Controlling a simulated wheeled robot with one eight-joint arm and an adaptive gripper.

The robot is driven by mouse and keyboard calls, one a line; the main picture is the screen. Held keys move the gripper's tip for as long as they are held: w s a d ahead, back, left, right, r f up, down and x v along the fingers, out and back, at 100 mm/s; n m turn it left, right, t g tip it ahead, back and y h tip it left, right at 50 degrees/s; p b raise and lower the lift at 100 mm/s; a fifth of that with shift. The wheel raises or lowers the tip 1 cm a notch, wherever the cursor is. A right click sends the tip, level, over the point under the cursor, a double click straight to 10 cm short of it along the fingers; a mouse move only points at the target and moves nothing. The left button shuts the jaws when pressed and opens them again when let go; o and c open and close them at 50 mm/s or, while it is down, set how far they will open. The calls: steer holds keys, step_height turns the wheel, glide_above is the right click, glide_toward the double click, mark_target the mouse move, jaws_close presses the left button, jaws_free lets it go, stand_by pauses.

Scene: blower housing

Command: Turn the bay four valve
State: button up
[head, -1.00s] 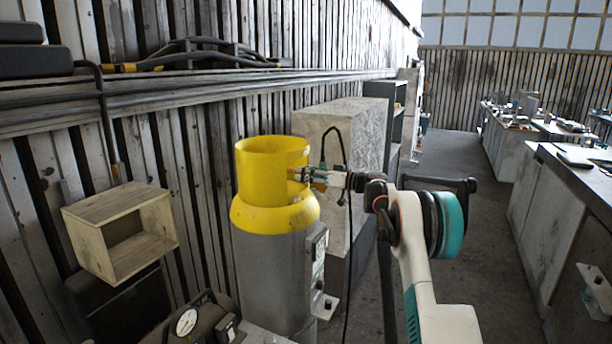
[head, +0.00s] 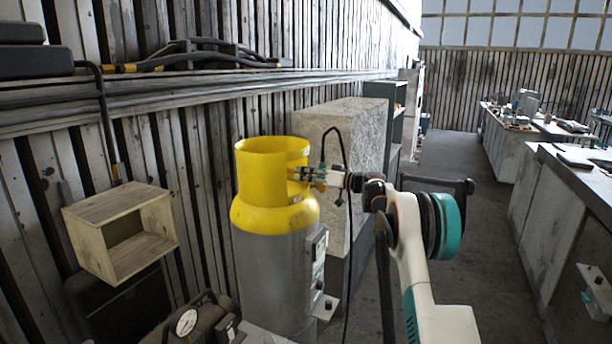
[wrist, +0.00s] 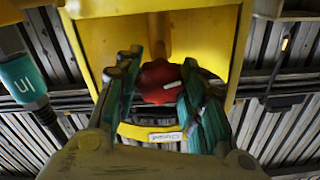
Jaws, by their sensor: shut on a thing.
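The gas cylinder (head: 275,270) stands upright by the wall in the head view, grey below with a yellow collar (head: 262,170) on top. My gripper (head: 303,174) reaches in from the right through the collar's opening. In the wrist view, a red valve knob (wrist: 158,76) with a pale mark sits inside the yellow collar. The teal fingers of my gripper (wrist: 160,68) are on both sides of the knob and shut on it. A small label (wrist: 166,136) shows on a yellow strip below the knob. The knob is hidden in the head view.
An open wooden box (head: 125,235) is on the wall at left. A pressure gauge (head: 186,322) is at the bottom front. A pale stone-like block (head: 350,140) stands behind the cylinder, with a dark cable hanging near my gripper. Workbenches (head: 560,200) line the right; floor between is clear.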

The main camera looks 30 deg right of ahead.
steer(key=m, duration=0.5)
steer(key=shift+b, duration=0.35)
steer(key=m, duration=1.1)
steer(key=shift+b, duration=0.3)
steer(key=m, duration=0.5)
steer(key=o, duration=1.1)
steer(key=shift+d, duration=0.1)
